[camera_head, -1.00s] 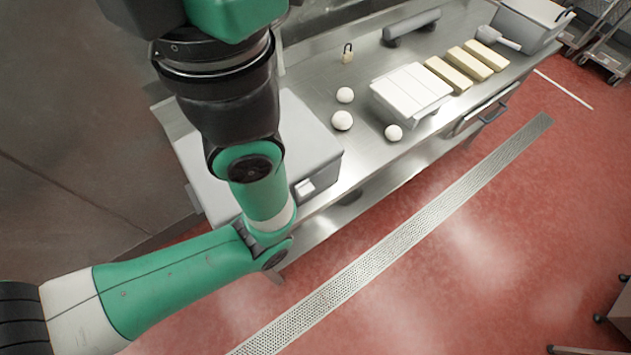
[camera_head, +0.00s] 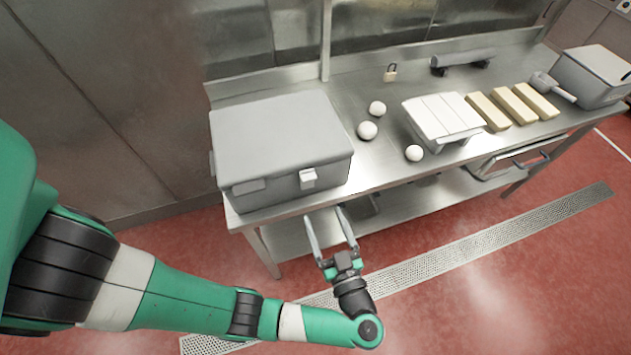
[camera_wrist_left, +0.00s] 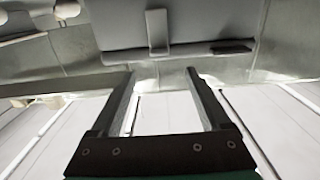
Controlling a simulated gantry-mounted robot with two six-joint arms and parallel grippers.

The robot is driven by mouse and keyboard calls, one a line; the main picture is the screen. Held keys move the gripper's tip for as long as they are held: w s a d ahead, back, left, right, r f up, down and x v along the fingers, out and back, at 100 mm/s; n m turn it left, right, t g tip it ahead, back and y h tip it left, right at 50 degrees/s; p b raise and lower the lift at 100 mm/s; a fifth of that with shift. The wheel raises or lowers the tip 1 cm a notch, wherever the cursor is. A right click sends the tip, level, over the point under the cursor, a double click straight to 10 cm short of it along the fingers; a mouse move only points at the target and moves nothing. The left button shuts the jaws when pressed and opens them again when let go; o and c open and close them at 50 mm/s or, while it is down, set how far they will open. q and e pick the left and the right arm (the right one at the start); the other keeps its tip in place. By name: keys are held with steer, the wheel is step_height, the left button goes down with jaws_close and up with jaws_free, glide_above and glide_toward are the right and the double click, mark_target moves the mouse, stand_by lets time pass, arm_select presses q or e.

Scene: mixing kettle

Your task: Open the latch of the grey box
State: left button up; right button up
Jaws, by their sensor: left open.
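The grey box (camera_head: 278,136) stands with its lid shut on the left end of the steel table. A pale latch (camera_head: 308,178) sits on its front face, right of centre. My left gripper (camera_head: 329,216) is open and empty, in front of the table edge and a little below the latch. It is apart from the box. In the left wrist view, the two fingers of the gripper (camera_wrist_left: 162,78) point toward the box front, and the latch (camera_wrist_left: 157,32) shows upright between and beyond the tips. My right gripper is not in view.
The steel table (camera_head: 385,165) has several white balls, a white slatted block (camera_head: 442,115), yellow bars (camera_head: 513,104), a padlock (camera_head: 390,73) and another grey box (camera_head: 592,76). A lower shelf (camera_head: 400,207) lies under the tabletop.

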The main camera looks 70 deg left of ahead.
mark_target(310, 181)
arm_select(q)
steer(key=a, duration=1.1)
steer(key=shift+w+a, duration=0.2)
steer(key=shift+w, duration=0.15)
jaws_close()
stand_by(0.7)
